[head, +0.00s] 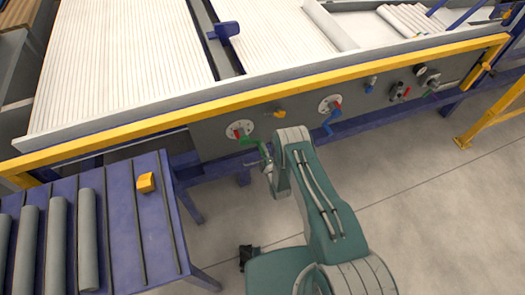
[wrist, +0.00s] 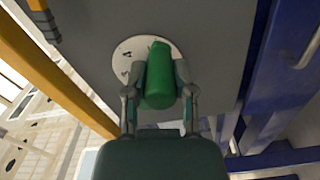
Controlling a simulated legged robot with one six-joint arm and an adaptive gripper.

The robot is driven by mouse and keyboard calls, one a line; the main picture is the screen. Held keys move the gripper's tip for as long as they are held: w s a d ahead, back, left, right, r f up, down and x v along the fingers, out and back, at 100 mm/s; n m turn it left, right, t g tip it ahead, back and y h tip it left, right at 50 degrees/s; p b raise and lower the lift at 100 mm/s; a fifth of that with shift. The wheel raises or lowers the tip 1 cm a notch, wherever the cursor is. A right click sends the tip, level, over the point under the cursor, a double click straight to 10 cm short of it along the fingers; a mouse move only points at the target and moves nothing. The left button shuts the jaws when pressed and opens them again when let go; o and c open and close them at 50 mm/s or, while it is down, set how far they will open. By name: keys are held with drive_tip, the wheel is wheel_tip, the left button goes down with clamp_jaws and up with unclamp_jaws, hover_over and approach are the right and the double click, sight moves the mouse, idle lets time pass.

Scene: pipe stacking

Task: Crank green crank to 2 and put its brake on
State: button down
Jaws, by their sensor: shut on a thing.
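The green crank (head: 249,140) sits on the front of the grey panel, in front of a round white dial (head: 239,129). A small red part (head: 237,133) shows on this dial; I cannot tell how it is set. In the wrist view the green crank (wrist: 158,78) is between the two fingers of my gripper (wrist: 159,88), with the white dial (wrist: 128,52) behind it. My gripper (head: 266,163) is shut on the crank. The dial's marks are mostly hidden or too small, so I cannot read the crank's number.
A blue crank (head: 328,126) with its own white dial (head: 330,104) is to the right. More small controls (head: 400,91) are farther right. A yellow rail (head: 190,106) runs above the panel. A blue rack with grey pipes (head: 87,240) stands at the left.

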drive_tip(key=shift+w+a+r, duration=0.15)
drive_tip(key=shift+a+r, duration=0.05)
drive_tip(key=shift+r, duration=0.05)
drive_tip(key=shift+c, duration=2.2)
unclamp_jaws()
drive_tip(key=shift+f, duration=0.15)
drive_tip(key=shift+s+d, duration=0.15)
drive_tip(key=shift+s, duration=0.3)
drive_tip(key=v, duration=1.1)
drive_tip(key=shift+s, duration=0.1)
